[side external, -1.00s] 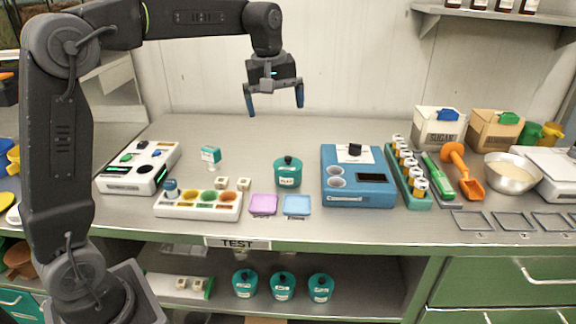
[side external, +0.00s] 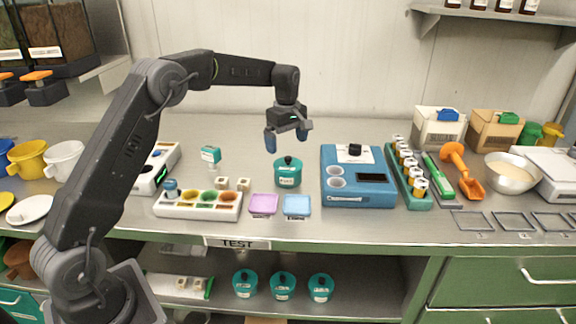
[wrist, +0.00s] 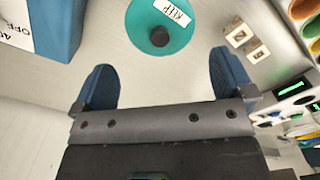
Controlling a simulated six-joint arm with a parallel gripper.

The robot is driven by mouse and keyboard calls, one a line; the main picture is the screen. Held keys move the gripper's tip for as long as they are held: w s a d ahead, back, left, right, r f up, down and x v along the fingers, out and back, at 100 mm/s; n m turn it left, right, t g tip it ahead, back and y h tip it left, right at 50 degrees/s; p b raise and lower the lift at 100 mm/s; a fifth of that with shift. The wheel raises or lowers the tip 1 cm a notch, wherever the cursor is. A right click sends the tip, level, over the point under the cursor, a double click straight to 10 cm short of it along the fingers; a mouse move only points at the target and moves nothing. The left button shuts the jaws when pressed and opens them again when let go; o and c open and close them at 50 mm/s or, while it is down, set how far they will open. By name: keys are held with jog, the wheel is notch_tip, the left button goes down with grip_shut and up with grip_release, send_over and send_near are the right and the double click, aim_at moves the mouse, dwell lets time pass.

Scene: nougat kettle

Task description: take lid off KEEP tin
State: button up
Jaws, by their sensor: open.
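The KEEP tin (side external: 288,177) is a small teal tin standing on the metal bench, with a teal lid (side external: 288,163) and a dark round knob on top. In the wrist view the lid (wrist: 144,38) shows from above near the top edge, with its black knob and a white KEEP label. The lid sits on the tin. My gripper (side external: 286,142) is open and empty, above the tin and apart from it. In the wrist view the blue fingers of my gripper (wrist: 160,80) are spread, with the knob just beyond the fingertips.
A blue device (side external: 358,190) stands close to the tin's right. Purple (side external: 264,203) and light-blue (side external: 297,204) pads lie in front, and a white tray of coloured cups (side external: 198,204) is front left. Small cream blocks (side external: 243,184) lie left of the tin. The bench behind is clear.

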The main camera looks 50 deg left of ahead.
aim_at(288, 157)
jog(key=shift+s+d+f, duration=0.1)
jog(key=shift+d+f, duration=0.1)
jog(key=shift+f, duration=1.3)
jog(key=shift+d+f, duration=0.15)
jog(key=shift+f, duration=1.3)
jog(key=shift+c, duration=0.3)
jog(key=c, duration=0.5)
jog(key=shift+c, duration=0.2)
jog(key=shift+r, duration=0.1)
